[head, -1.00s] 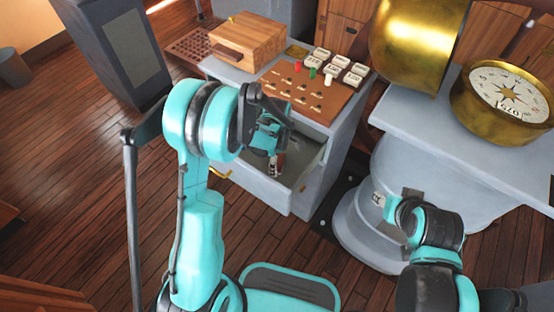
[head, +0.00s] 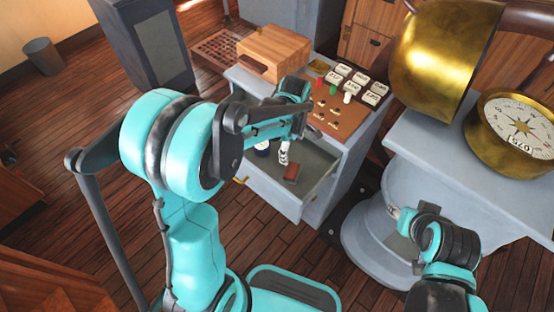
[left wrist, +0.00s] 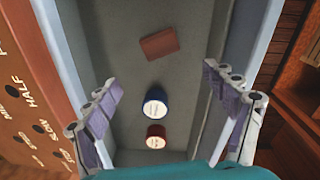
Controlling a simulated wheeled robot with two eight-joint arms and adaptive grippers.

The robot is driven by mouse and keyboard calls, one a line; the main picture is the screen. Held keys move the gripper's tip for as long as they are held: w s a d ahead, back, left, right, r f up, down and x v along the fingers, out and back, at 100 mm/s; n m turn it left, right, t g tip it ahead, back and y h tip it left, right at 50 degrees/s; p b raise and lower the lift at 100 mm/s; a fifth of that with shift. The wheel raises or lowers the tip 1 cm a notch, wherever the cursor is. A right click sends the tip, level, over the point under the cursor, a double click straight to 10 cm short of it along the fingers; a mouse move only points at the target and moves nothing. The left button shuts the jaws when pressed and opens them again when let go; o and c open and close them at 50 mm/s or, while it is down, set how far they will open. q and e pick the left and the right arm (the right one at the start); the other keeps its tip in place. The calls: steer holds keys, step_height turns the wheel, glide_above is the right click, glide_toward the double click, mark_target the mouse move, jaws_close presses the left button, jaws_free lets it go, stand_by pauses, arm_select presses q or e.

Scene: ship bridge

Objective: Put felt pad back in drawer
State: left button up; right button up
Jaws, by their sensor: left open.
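A flat reddish-brown rectangle, which looks like the felt pad (head: 291,173), lies on the floor of the open grey drawer (head: 270,194). In the left wrist view the pad (left wrist: 159,44) lies tilted near the far end, with nothing holding it. My left gripper (head: 284,152) is above the drawer, its fingers spread and empty in the left wrist view (left wrist: 165,115). The pad is apart from both fingers. My right gripper (head: 396,212) is at lower right by the grey pedestal; its jaws are not clear.
A blue jar (left wrist: 156,102) and a red jar (left wrist: 156,136) stand in the drawer between the pad and my wrist. The cabinet top carries a wooden box (head: 275,52) and a brown label panel (head: 340,122).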

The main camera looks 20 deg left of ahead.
arm_select(q)
steer(key=s+a+r+m+t, duration=0.1)
steer(key=s+r+m+t, duration=0.2)
steer(key=s+r+m, duration=0.2)
steer(key=s+a+r+m+t, duration=0.1)
steer(key=s+r+m+t, duration=0.2)
steer(key=s+m, duration=0.8)
step_height(320, 180, up, 3)
steer(key=shift+a+f+m+t, duration=0.15)
steer(key=shift+a+m+t, duration=0.05)
steer(key=shift+m+t, duration=0.1)
steer(key=shift+s+a, duration=0.1)
